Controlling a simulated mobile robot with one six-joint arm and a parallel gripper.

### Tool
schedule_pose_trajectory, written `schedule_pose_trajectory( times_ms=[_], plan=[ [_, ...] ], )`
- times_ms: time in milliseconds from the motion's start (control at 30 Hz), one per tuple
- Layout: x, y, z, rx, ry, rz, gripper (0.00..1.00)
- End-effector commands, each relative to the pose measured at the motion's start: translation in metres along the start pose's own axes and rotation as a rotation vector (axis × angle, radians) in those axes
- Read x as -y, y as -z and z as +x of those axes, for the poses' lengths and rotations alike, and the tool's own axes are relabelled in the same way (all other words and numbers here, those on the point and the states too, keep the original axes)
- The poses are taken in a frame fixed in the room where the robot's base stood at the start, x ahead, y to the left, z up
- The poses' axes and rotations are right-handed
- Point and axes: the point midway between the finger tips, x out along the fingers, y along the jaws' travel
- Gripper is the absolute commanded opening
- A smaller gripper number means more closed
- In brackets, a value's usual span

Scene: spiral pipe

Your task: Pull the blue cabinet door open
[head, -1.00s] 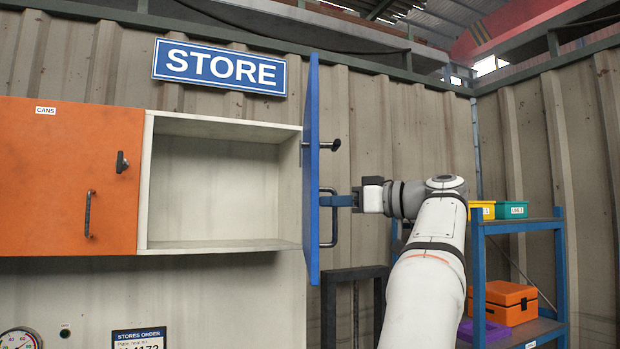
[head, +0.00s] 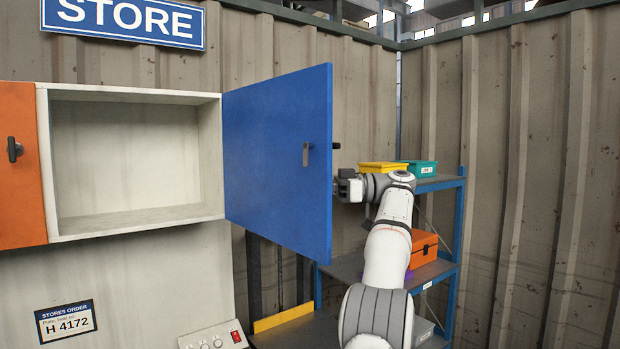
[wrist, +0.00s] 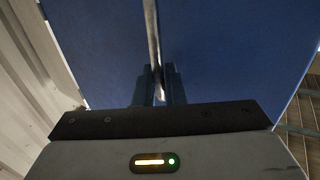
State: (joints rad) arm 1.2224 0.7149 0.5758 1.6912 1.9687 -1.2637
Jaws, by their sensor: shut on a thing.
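The blue cabinet door (head: 275,155) stands swung wide open on the right side of the cabinet (head: 130,238), and its inner face shows in the head view. The compartment behind it is empty. In the wrist view, the outer face of the door (wrist: 100,45) fills most of the picture, with a grey vertical handle bar (wrist: 152,35) in the middle. My gripper (wrist: 157,88) is shut on this handle. In the head view my gripper (head: 338,187) is at the door's free edge; its fingertips and the handle are hidden behind the door.
A blue shelf rack (head: 462,215) stands to the right, behind my arm, with a yellow bin (head: 382,167), a teal bin (head: 420,167) and an orange box (head: 423,247). An orange door (head: 18,190) is at the left. A control box (head: 212,338) sits below.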

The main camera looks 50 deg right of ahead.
Motion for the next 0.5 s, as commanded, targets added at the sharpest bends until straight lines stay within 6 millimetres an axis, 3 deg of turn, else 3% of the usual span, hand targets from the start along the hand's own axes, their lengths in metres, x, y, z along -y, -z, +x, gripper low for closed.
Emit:
schedule_pose_trajectory(
  times_ms=[500],
  plan=[
    [-0.003,0.002,0.014,-0.003,0.034,-0.003,0.0]
  ],
)
